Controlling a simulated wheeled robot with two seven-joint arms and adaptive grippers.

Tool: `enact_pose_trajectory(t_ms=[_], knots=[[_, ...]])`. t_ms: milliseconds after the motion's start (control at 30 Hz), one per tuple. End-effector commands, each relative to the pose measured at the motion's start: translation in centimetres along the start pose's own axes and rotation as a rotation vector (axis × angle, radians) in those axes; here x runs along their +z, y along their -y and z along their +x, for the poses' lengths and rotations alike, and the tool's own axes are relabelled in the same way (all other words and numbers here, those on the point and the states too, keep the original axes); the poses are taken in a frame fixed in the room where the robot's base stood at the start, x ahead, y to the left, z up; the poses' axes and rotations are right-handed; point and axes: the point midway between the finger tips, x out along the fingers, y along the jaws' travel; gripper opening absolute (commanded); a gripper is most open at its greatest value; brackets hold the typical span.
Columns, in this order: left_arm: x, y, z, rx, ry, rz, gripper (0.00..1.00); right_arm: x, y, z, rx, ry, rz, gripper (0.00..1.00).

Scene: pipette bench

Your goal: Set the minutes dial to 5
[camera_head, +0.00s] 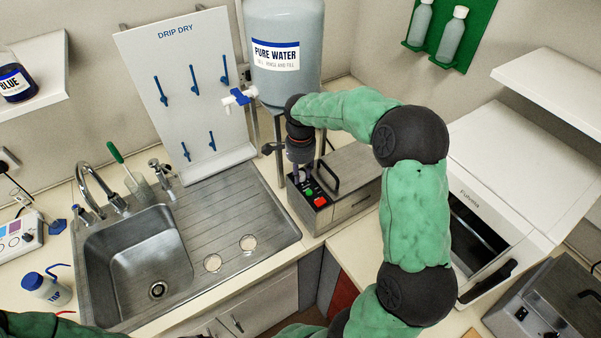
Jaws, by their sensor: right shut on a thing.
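My right gripper (301,172) points down at the control end of a steel bench unit (352,209), behind its buttons. It is shut on what I take to be the minutes dial, which the fingers hide. The dial's pointer and scale cannot be read. A red button (320,201) and a green button (309,191) show just in front of the fingers. My left gripper is out of view.
A steel sink (140,262) with a drainer lies to the left. A pure water tank (283,85) stands behind the unit, close to my right wrist. A white Futuna machine (520,190) stands to the right.

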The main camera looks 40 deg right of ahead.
Motion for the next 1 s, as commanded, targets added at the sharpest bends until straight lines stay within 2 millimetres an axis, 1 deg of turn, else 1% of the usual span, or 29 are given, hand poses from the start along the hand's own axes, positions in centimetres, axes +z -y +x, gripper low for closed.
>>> enact_pose_trajectory(t_ms=[200,500,700,1000], knots=[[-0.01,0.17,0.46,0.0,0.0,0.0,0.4,-0.02,0.05,0.01,-0.002,0.0,0.189,0.0],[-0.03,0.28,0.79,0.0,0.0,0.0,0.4,-0.01,0.01,-0.01,-0.001,0.0,0.38,0.0],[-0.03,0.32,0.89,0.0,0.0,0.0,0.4,-0.01,0.02,-0.03,-0.001,0.0,0.448,0.0],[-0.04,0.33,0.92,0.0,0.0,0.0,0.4,-0.01,0.02,-0.04,-0.001,0.0,0.478,0.0]])
